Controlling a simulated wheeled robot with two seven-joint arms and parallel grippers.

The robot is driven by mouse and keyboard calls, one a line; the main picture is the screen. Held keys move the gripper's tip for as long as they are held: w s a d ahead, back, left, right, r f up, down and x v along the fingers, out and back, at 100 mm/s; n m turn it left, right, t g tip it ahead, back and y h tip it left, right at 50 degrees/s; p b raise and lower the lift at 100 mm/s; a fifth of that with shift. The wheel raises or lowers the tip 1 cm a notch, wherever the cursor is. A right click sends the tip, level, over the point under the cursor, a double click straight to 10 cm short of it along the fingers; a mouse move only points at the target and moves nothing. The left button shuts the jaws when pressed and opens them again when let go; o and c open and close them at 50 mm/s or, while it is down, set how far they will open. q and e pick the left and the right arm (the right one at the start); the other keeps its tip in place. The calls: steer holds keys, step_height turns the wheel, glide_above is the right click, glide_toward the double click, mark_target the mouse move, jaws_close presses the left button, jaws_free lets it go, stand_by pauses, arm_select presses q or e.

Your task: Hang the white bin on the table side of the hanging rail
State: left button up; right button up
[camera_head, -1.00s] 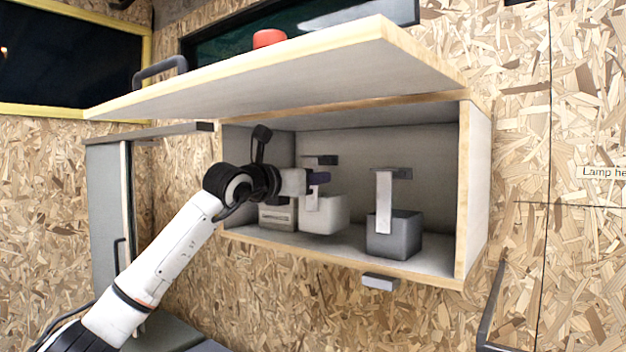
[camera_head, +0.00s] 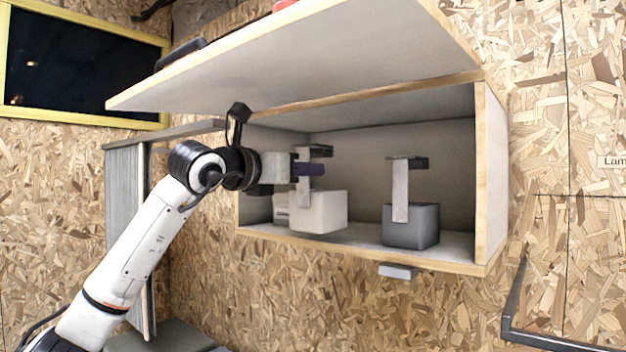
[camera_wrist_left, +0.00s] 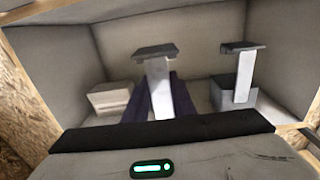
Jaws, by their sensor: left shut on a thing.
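The white bin (camera_head: 322,212) is inside the open wall cabinet, toward its left end. Its tall pale strip with a dark hooked top rises above it; the strip also shows in the wrist view (camera_wrist_left: 160,88). My left gripper (camera_head: 310,169) reaches in from the left and is shut on the white bin's strip, just under the hook. In the wrist view its purple fingers (camera_wrist_left: 176,95) are on either side of the strip. I cannot tell whether the bin touches the cabinet floor. I cannot identify the hanging rail for certain. My right gripper is not in view.
A grey bin (camera_head: 410,228) with a similar hooked strip stands right of the white bin. A small white box (camera_head: 281,207) is partly hidden behind the white bin. The raised cabinet door (camera_head: 300,60) is overhead. A dark bar (camera_head: 555,340) is at the lower right.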

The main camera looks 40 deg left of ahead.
arm_select(q)
steer(key=s+b, duration=0.2)
steer(key=s, duration=0.5)
steer(key=shift+s+b, duration=0.3)
steer(key=shift+b, duration=0.1)
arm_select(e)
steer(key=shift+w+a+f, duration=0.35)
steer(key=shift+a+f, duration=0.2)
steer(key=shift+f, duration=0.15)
arm_select(q)
steer(key=shift+a, duration=0.1)
